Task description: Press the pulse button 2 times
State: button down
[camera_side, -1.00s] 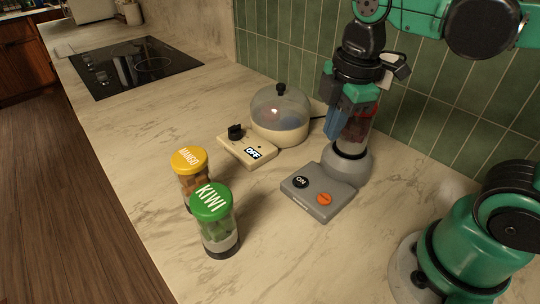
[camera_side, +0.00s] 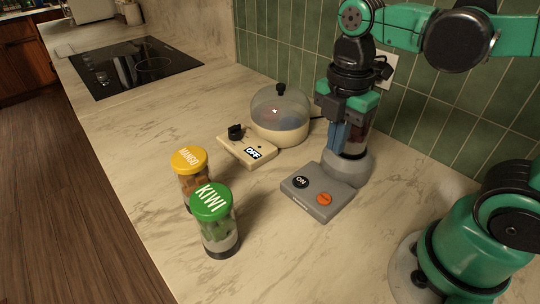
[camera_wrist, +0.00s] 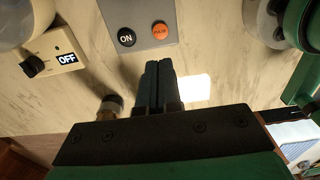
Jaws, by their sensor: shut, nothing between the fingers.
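The blender has a grey base (camera_side: 318,208) with a black ON button (camera_side: 301,182) and an orange button (camera_side: 324,199). In the wrist view the orange button (camera_wrist: 160,31) reads PULSE, beside the ON button (camera_wrist: 127,38). The blender's jar with dark red contents (camera_side: 356,141) stands at the back of the base, partly hidden by my gripper (camera_side: 335,150). My gripper is shut and empty, fingers pointing down, in front of the jar in the side view. In the wrist view my fingertips (camera_wrist: 158,63) appear just below the PULSE button in the picture, apart from it.
A domed appliance (camera_side: 281,115) with a cream control box (camera_side: 247,149) reading OFF stands left of the blender. Mango (camera_side: 190,161) and kiwi (camera_side: 211,203) jars stand front left. A cooktop (camera_side: 135,67) lies far left. A green tiled wall (camera_side: 290,45) is behind.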

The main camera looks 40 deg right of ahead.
aim_at(324, 197)
jog(key=shift+f, duration=5.5)
jog(key=shift+w+f, duration=0.1)
jog(key=shift+f, duration=0.7)
jog(key=shift+r, duration=0.1)
jog(key=shift+g, duration=0.4)
jog(key=shift+w+r, duration=0.15)
jog(key=shift+r, duration=2.05)
jog(key=shift+w+r, duration=0.15)
jog(key=shift+r, duration=2)
jog(key=w+r+m+t, duration=0.1)
jog(key=m+t, duration=0.1)
jog(key=m, duration=0.4)
jog(key=w+r+m+t, duration=0.1)
jog(key=m+t, duration=0.2)
jog(key=m, duration=0.3)
jog(key=w+d+r+m+t, duration=0.1)
jog(key=m+t, duration=0.2)
jog(key=m, duration=0.3)
jog(key=shift+w+d+r, duration=0.1)
jog(key=shift+w+r, duration=0.05)
jog(key=shift+w, duration=0.05)
